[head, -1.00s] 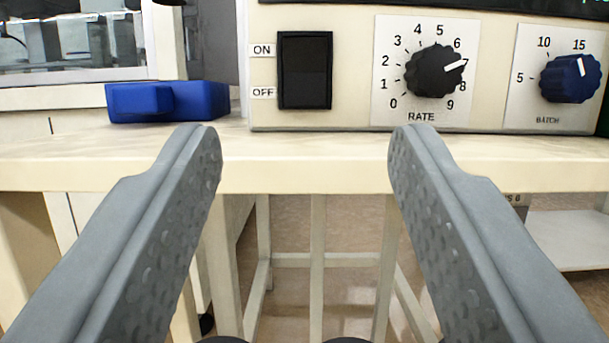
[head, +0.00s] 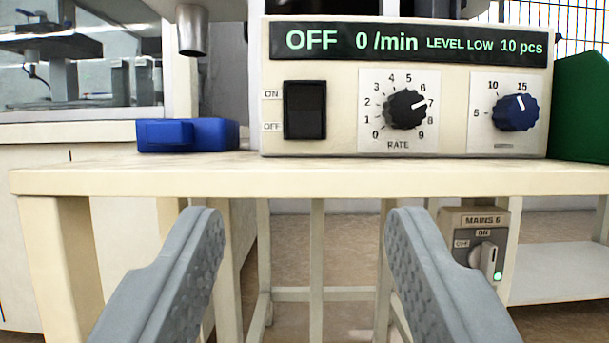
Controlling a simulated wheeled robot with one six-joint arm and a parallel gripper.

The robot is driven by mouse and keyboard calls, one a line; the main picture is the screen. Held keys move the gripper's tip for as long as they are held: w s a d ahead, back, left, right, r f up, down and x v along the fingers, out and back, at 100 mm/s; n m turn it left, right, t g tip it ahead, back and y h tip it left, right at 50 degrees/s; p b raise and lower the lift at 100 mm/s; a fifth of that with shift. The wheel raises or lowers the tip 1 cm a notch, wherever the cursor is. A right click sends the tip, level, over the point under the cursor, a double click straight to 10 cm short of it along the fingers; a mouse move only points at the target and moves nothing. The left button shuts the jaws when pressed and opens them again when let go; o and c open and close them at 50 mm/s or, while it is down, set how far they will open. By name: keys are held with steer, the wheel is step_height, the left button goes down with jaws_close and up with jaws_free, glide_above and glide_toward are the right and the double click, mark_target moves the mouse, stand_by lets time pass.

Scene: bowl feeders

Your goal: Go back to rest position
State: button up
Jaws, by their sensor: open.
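My gripper (head: 303,215) is open and empty, its two grey fingers apart in front of the table's front edge and below the tabletop. Behind it, the cream control box (head: 345,130) stands on the table. Its display (head: 405,43) reads OFF, 0 /min, LEVEL LOW, 10 pcs. The black rocker switch (head: 305,110) is on the left of the panel. The black RATE knob (head: 406,109) points near 7. The blue batch knob (head: 516,112) points near 15. The fingers touch nothing.
The cream table (head: 330,180) crosses the view. A green object (head: 580,110) is at the right. A MAINS 6 switch box (head: 475,250) with a green light sits under the tabletop.

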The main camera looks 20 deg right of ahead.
steer(key=s+a+r+y, duration=0.1)
steer(key=s+r, duration=0.3)
steer(key=r, duration=0.6)
steer(key=s+a+r+n+y, duration=0.1)
steer(key=s+r+y, duration=0.15)
steer(key=r, duration=0.75)
steer(key=s+r, duration=0.4)
steer(key=r, duration=0.7)
steer(key=s+a+r+n+g+y, duration=0.1)
steer(key=s+a+r+g+y, duration=0.1)
steer(key=s+r, duration=1.25)
steer(key=s+a+r+n+g+y, duration=0.1)
steer(key=s+r+g, duration=0.1)
steer(key=s, duration=3.2)
steer(key=shift+s+n, duration=0.15)
steer(key=shift+n, duration=0.15)
steer(key=shift+r+y, duration=0.1)
steer(key=shift+y, duration=0.15)
